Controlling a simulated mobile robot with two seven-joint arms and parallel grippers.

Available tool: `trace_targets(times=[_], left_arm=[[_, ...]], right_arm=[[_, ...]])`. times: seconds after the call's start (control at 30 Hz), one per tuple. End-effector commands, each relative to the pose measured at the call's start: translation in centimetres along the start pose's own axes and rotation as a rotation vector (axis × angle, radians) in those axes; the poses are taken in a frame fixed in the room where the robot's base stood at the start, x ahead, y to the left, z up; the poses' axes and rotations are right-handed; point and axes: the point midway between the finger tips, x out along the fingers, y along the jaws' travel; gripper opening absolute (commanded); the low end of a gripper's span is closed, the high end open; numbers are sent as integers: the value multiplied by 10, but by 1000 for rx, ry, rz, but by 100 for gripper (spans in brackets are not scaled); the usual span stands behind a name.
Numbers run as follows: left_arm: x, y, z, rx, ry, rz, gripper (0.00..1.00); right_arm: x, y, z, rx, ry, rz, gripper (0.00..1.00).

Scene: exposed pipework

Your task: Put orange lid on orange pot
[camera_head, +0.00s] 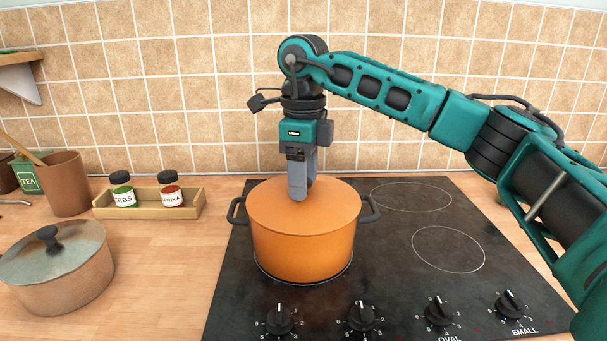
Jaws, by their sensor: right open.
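The orange pot (303,250) stands on the front left part of the black stove, with dark handles at its left and right. The orange lid (335,207) lies flat over the pot's top and appears seated on its rim. My right gripper (300,193) points straight down over the middle of the lid, with its fingertips at or just above the lid's surface. It is open. The lid's knob does not show; the fingers cover that spot. I cannot tell whether the fingers touch the lid. My left gripper is not in view.
A grey pot with its lid (57,265) stands on the counter at left. A wooden tray (150,208) holds two spice jars, beside a brown utensil pot (66,184). Stove knobs (361,317) line the front. The stove's right side (430,220) is clear beneath my arm.

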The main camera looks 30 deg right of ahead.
Motion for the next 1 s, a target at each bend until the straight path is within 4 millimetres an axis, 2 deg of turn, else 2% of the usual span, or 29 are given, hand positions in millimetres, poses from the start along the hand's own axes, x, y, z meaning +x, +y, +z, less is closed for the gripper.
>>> trace_targets(times=[0.17,0.27,0.37,0.6,0.73,0.83,1.0], left_arm=[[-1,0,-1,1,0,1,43],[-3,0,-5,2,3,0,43],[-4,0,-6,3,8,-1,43],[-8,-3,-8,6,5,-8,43],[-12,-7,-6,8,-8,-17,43],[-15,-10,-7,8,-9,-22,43],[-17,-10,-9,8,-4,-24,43]], right_arm=[[-4,0,0,0,-1,0,57],[-15,0,0,0,-2,-1,57],[-33,0,1,-1,-3,-2,57],[-90,0,1,1,-2,-2,57],[-114,0,1,-1,-1,-2,57],[-125,0,1,0,0,-2,57],[-132,0,0,0,1,0,57]])
